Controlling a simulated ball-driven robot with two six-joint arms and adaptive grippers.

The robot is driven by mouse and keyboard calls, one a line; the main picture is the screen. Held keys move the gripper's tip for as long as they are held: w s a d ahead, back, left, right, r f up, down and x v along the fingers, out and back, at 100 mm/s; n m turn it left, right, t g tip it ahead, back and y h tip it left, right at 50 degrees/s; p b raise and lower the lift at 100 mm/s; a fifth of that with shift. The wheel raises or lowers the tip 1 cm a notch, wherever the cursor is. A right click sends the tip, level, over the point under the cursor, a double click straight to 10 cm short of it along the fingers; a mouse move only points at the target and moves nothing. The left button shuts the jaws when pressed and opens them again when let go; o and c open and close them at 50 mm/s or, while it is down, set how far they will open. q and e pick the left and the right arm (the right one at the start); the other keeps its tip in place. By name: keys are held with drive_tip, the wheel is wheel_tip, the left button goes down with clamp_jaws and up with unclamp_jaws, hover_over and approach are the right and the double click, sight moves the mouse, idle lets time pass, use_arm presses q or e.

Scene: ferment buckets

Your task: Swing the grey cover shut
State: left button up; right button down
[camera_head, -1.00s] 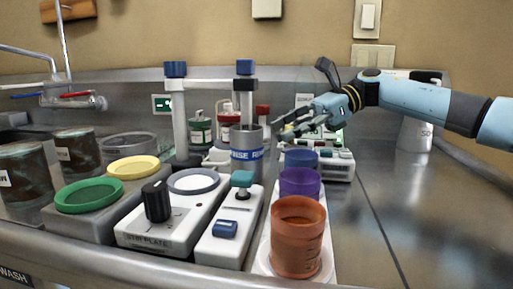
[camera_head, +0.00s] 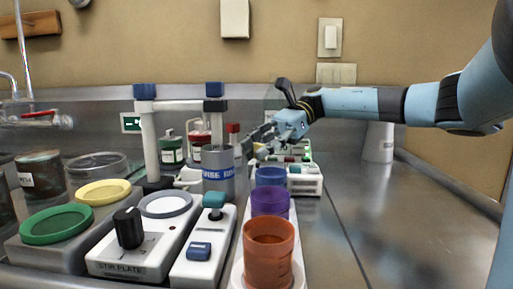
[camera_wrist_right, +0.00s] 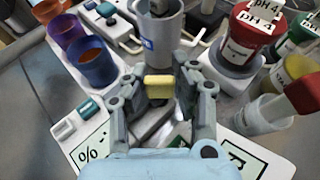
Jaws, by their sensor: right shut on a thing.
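My right gripper (camera_head: 254,147) is above the far end of the row of cups, just right of the RINSE cylinder (camera_head: 218,170). In the right wrist view my right gripper (camera_wrist_right: 158,88) is shut on a small yellow block (camera_wrist_right: 158,86). A dark grey piece (camera_wrist_right: 152,118) lies right below the block, over the white instrument; it looks like the grey cover, partly hidden by the fingers and wrist. I cannot tell how far it is tilted. My left gripper is not in view.
Orange (camera_head: 268,255), purple (camera_head: 270,202) and blue (camera_head: 270,176) cups stand in a row in front of the gripper. A stir plate (camera_head: 135,250) is at the left. A red pH jar (camera_wrist_right: 240,42) is close by in the wrist view. The steel bench at the right is mostly clear.

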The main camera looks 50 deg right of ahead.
drive_tip(key=c, duration=1.1)
unclamp_jaws()
drive_tip(key=shift+o, duration=0.5)
drive_tip(key=shift+d, duration=0.15)
drive_tip(key=v, duration=1)
drive_tip(key=shift+d+r, duration=0.2)
drive_tip(key=shift+s+d+r, duration=0.2)
drive_tip(key=shift+s+d, duration=0.05)
drive_tip(key=shift+d, duration=0.3)
